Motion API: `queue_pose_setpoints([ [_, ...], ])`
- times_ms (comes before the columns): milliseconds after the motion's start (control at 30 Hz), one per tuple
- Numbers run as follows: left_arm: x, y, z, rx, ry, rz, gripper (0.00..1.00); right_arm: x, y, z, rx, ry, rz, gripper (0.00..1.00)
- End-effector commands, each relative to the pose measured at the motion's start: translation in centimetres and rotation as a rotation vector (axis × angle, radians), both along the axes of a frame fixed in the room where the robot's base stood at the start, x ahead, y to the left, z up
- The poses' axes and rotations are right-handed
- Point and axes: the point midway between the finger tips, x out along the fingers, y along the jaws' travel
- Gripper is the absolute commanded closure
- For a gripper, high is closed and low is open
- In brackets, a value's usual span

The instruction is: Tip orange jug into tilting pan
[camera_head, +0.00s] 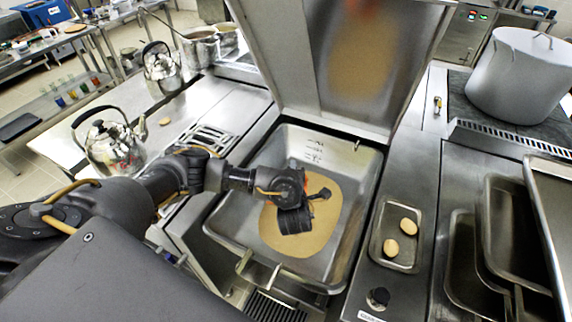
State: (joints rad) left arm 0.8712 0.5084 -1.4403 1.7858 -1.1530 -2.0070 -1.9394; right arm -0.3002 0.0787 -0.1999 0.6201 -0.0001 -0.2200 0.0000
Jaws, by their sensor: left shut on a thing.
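The tilting pan (362,190) is a wide steel basin in the middle of the view, with a pool of tan liquid (327,222) on its floor. My left gripper (300,214) reaches in from the left and is over the pan, above the liquid. It is shut on the orange jug (304,178), of which only a small orange sliver shows beside the gripper. The gripper and wrist hide the rest, so I cannot tell the jug's tilt or whether anything flows from it. My right gripper is out of view.
The pan's raised lid (290,60) stands behind it, reflecting tan and orange. Kettles (112,145) stand at left. At right are a small tray (377,243) with two round tan items, a large stockpot (520,80) and steel containers (462,260).

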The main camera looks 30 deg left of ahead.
Motion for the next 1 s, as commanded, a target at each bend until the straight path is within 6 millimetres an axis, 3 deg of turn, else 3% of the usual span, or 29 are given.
queue_pose_setpoints([
  [167, 0.8, -1.5, 0.7, 0.099, 0.05, 0.0, 1.0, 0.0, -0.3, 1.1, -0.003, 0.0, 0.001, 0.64],
  [500, 2.0, -3.9, 0.3, 0.263, 0.134, -0.001, 1.0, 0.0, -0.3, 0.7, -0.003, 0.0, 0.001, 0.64],
  [1000, 2.4, -4.5, 0.2, 0.314, 0.162, -0.001, 1.0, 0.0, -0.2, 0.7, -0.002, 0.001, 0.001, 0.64],
])
